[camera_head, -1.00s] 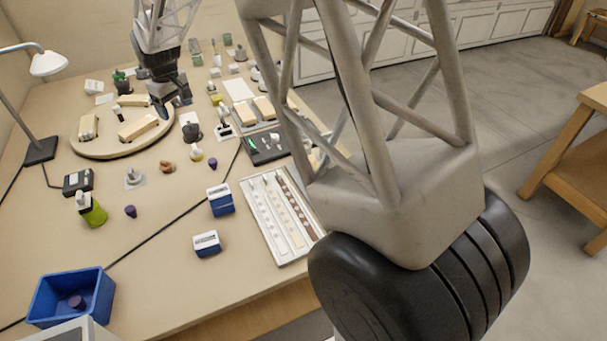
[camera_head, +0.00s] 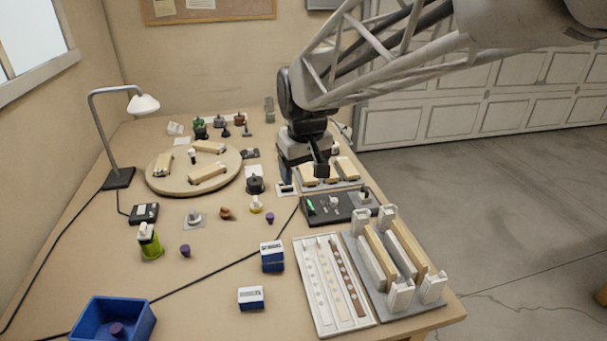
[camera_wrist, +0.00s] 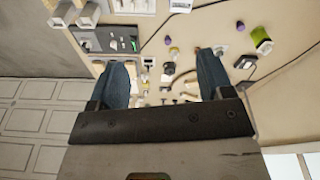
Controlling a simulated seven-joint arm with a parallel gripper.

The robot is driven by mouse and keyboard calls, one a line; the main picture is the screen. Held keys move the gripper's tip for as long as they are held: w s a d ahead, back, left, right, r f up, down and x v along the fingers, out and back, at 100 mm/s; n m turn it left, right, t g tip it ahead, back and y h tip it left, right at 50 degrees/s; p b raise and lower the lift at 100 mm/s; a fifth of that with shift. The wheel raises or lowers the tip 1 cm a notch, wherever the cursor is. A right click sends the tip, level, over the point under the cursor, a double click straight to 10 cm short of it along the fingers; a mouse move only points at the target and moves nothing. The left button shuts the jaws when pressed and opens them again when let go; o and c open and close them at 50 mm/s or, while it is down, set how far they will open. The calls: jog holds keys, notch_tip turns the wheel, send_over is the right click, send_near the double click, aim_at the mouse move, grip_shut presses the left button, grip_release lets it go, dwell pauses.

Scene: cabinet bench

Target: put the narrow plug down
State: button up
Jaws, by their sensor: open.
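Small dark purple plugs stand on the table: one (camera_head: 185,250) near the green bottle, one (camera_head: 270,217) right of the yellow-based piece, and one (camera_head: 117,329) inside the blue bin (camera_head: 140,319). I cannot tell which, if any, is the narrow one. Two purple plugs also show in the wrist view, one upper middle (camera_wrist: 168,40) and one upper right (camera_wrist: 240,25). My gripper (camera_head: 318,170) is above the right part of the table, near the dark tray. In the wrist view its two blue-grey fingers (camera_wrist: 165,60) are wide apart with nothing held between them.
A dark tray (camera_head: 332,217) holds small parts. A round wooden board (camera_head: 160,186) carries wooden blocks. A white slotted tray (camera_head: 311,298) and a grey rack (camera_head: 405,301) fill the front right. Two blue boxes (camera_head: 272,262) and a lamp (camera_head: 118,180) stand around. The front middle is fairly clear.

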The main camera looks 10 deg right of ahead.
jog(key=s+d+f+m, duration=0.1)
jog(key=s+d, duration=0.1)
jog(key=s, duration=0.9)
jog(key=s+d+f+m, duration=0.1)
jog(key=s+d+m, duration=0.1)
jog(key=s, duration=0.9)
jog(key=shift+d+f+t, duration=0.3)
jog(key=shift+d+t, duration=0.05)
jog(key=shift+t, duration=0.05)
jog(key=shift+s, duration=0.1)
